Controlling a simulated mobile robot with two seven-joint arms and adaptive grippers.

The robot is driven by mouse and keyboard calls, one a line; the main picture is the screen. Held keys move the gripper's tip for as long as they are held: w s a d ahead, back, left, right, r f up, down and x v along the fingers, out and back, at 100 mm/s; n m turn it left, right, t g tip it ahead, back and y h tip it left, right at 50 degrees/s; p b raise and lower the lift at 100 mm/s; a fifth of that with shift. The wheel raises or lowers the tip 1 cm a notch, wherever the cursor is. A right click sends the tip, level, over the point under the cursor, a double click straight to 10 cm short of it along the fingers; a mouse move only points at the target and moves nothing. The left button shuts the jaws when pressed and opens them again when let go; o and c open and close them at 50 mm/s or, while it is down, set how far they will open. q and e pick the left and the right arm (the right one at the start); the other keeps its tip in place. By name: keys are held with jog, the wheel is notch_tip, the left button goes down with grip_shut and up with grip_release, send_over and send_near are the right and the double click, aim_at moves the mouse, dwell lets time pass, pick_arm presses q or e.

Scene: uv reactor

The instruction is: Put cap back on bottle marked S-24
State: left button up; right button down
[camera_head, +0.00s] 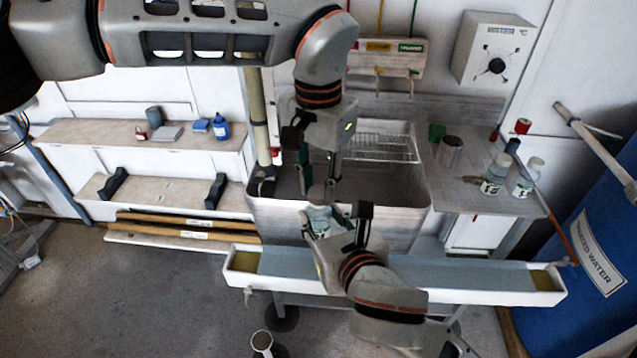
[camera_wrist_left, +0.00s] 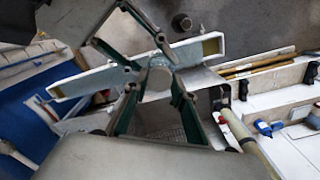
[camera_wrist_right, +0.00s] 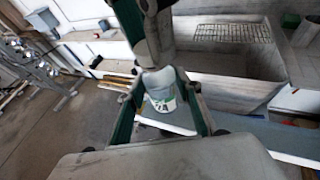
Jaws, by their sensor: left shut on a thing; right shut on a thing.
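A small pale bottle (camera_wrist_right: 163,97) with a green-and-white label is upright between the fingers of my right gripper (camera_wrist_right: 166,88); the label's mark is too small to read surely. In the head view the bottle (camera_head: 319,218) is in front of the sink. My left gripper (camera_head: 321,188) points down right above the bottle, shut on what looks like the pale cap (camera_wrist_right: 158,76). The cap is at the bottle's top; I cannot tell whether it is seated or threaded. The left wrist view shows a pale round top (camera_wrist_left: 158,77) between the left fingers.
Two similar bottles, one (camera_head: 494,176) and another (camera_head: 527,177), stand on the right side counter with a metal cup (camera_head: 449,152). The sink (camera_head: 390,190) is behind the grippers. A long white trough (camera_head: 470,290) runs below them. A blue barrel (camera_head: 590,250) is at right.

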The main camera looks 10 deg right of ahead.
pick_arm(q)
jog(key=o, duration=0.7)
jog(key=shift+c, duration=0.2)
jog(key=shift+n, duration=0.3)
